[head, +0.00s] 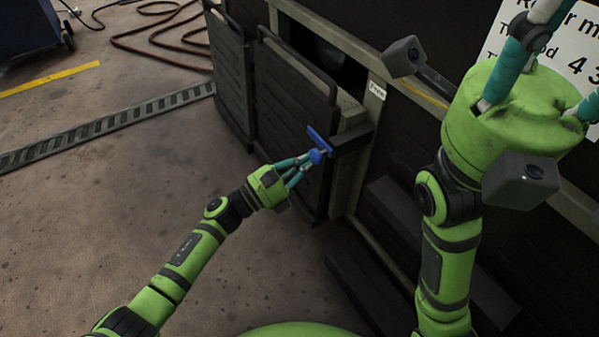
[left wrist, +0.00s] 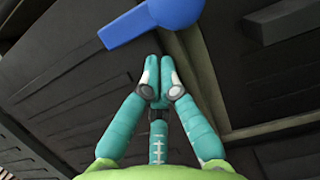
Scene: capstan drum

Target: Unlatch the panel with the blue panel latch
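The blue panel latch (head: 319,140) sits at the right edge of a dark ribbed panel (head: 289,105), beside a dark bar. My left gripper (head: 307,163) is at the latch in the head view. In the left wrist view its teal fingertips (left wrist: 158,78) are together with nothing seen between them, just short of the lever; contact cannot be told. My right gripper (head: 525,100) is raised at the right, its fingertips out of frame.
A second dark panel (head: 229,75) stands to the left. A pale frame post (head: 357,160) and dark steps (head: 385,290) are right of the latch. A sign (head: 575,50) is behind my right gripper.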

